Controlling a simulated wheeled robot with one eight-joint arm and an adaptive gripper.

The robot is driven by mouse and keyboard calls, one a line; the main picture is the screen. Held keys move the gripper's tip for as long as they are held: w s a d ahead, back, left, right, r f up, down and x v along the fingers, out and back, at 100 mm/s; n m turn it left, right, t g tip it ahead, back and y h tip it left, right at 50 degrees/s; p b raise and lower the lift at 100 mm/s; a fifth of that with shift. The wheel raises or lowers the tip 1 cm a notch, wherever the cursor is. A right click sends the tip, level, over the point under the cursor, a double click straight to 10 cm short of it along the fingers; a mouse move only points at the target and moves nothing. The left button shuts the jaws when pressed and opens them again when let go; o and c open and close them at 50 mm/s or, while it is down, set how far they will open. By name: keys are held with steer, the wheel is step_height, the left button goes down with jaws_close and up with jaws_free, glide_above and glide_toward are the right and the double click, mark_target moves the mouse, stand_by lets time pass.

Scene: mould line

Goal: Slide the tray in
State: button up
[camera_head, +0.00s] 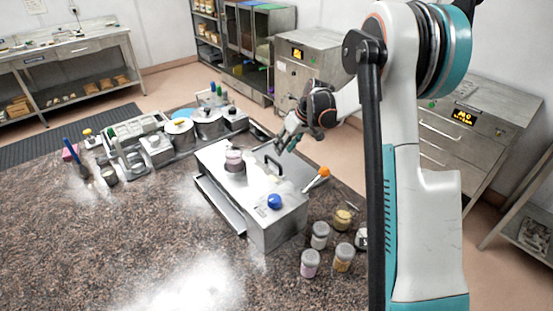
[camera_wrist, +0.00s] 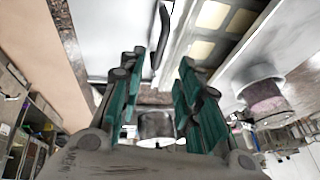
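A metal box (camera_head: 280,222) stands on the speckled counter. A flat grey tray-like slab (camera_head: 219,206) sticks out along its near left side. On top of the box are a black bent handle (camera_head: 272,161), a blue knob (camera_head: 274,201) and a lidded jar (camera_head: 235,160). My gripper (camera_head: 287,137) is above the far side of the box, near the handle. In the wrist view its teal fingers (camera_wrist: 157,85) are apart with nothing held. The black handle (camera_wrist: 162,40) shows ahead of them, beside a frame with cream cells (camera_wrist: 201,49). I cannot tell whether these cells belong to the tray.
Several small jars (camera_head: 320,235) stand right of the box, with an orange-topped tool (camera_head: 323,172) near its right edge. Lidded pots (camera_head: 180,131) and a rack (camera_head: 130,128) stand behind left. The counter's front left (camera_head: 110,240) is clear.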

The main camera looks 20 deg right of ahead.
steer(key=b+x, duration=0.1)
steer(key=x, duration=0.6)
steer(key=shift+w+f, duration=0.1)
steer(key=shift+f, duration=0.05)
steer(key=shift+a, duration=0.1)
jaws_close()
